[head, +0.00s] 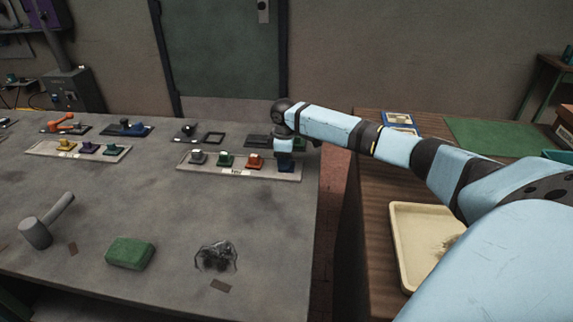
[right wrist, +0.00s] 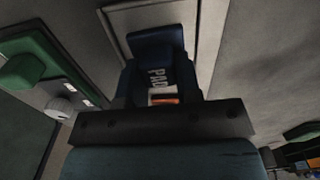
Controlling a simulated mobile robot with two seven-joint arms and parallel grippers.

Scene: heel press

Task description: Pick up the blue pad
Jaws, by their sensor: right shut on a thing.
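The blue pad (head: 286,167) is at the right end of a pale tray (head: 212,171) on the grey table. In the right wrist view the dark blue pad (right wrist: 155,45) shows the letters PAD on it. My right gripper (head: 285,155) points down over the pad and is shut on it. In the wrist view the gripper's jaws (right wrist: 158,100) close on the pad's near part. I cannot tell whether the pad is clear of the tray. My left gripper is not in view.
Grey, green and red pads (head: 225,159) stand left of the blue one on the same tray. A second tray (head: 45,150) with several pads is further left. Dark fixtures (head: 213,138) stand behind.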

